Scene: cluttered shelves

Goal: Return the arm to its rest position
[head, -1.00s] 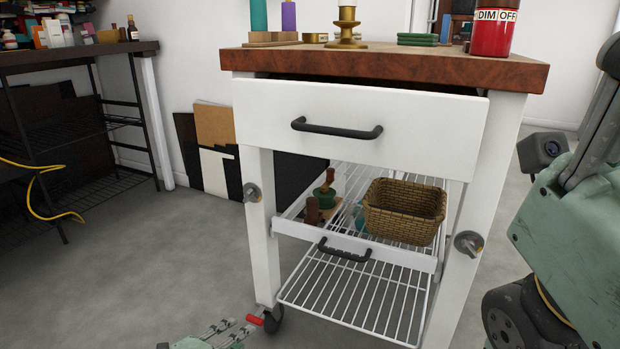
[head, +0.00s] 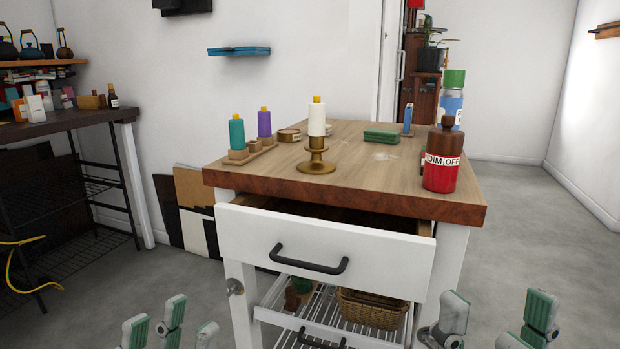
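My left gripper (head: 171,328) is at the bottom left of the head view, with its green-padded fingers pointing up and spread apart. It looks open, and no object shows between its fingers. My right gripper (head: 492,325) is at the bottom right, in front of the cart's right side. Its fingers are also spread wide, with nothing seen between them. Both grippers are cut off by the lower edge, so the palms and most of the arms are hidden.
A white cart with a wooden top (head: 350,165) stands ahead, its drawer (head: 325,245) partly open. On top are a candle holder (head: 316,163), a red bottle (head: 440,172) and other items. A wicker basket (head: 370,308) sits below. A dark shelf (head: 70,120) stands left. Floor shows clear at right.

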